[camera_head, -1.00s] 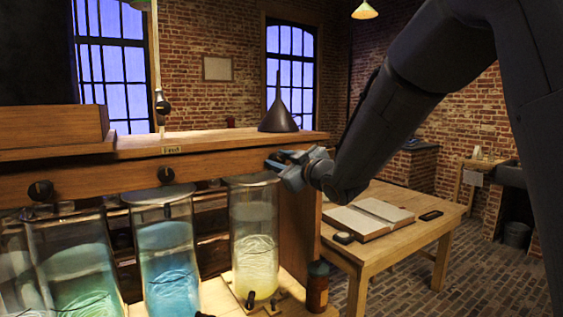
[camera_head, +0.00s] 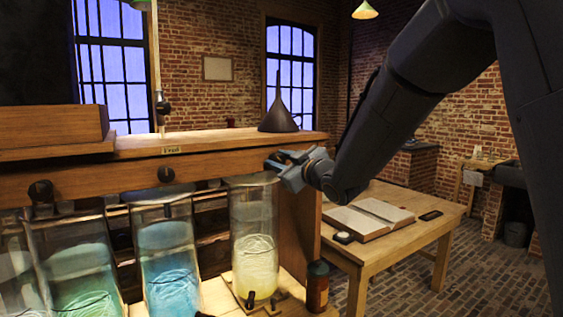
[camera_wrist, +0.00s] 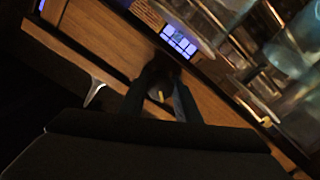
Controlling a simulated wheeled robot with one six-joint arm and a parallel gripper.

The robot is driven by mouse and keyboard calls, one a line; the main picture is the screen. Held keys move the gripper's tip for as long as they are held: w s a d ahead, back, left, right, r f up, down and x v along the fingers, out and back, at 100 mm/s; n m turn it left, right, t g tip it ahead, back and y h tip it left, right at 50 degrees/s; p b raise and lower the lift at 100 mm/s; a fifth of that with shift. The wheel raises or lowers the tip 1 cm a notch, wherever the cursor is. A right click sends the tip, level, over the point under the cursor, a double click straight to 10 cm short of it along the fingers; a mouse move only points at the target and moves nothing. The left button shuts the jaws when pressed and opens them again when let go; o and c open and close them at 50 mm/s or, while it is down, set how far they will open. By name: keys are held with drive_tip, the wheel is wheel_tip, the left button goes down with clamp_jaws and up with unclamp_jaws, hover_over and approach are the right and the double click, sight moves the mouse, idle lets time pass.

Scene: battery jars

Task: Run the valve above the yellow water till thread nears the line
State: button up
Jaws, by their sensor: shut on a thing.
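The jar of yellow water (camera_head: 254,235) stands at the right end of the row, its pale yellow liquid in the lower part of the glass. My gripper (camera_head: 283,165) is at the wooden rail just above this jar, shut on the valve knob there. The gripper hides the knob in the head view. In the wrist view my two fingers (camera_wrist: 160,98) close around a dark knob with a small yellowish mark, against the wood. A thread or a line on the jar cannot be made out.
A blue jar (camera_head: 169,260) and a green jar (camera_head: 80,275) stand to the left, with black knobs (camera_head: 165,174) on the rail above. A funnel (camera_head: 279,112) sits on the shelf. A brown bottle (camera_head: 317,287) stands right of the yellow jar. A table (camera_head: 440,222) holds an open book.

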drive_tip(key=shift+m+p, duration=1)
drive_tip(key=shift+m, duration=0.1)
drive_tip(key=m+p, duration=0.2)
drive_tip(key=m, duration=0.1)
drive_tip(key=shift+m, duration=0.3)
drive_tip(key=shift+f+m+p, duration=0.1)
drive_tip(key=shift+m+p, duration=0.35)
drive_tip(key=shift+m, duration=0.15)
drive_tip(key=shift+m+p, duration=0.95)
drive_tip(key=shift+m, duration=0.85)
drive_tip(key=o, duration=1.2)
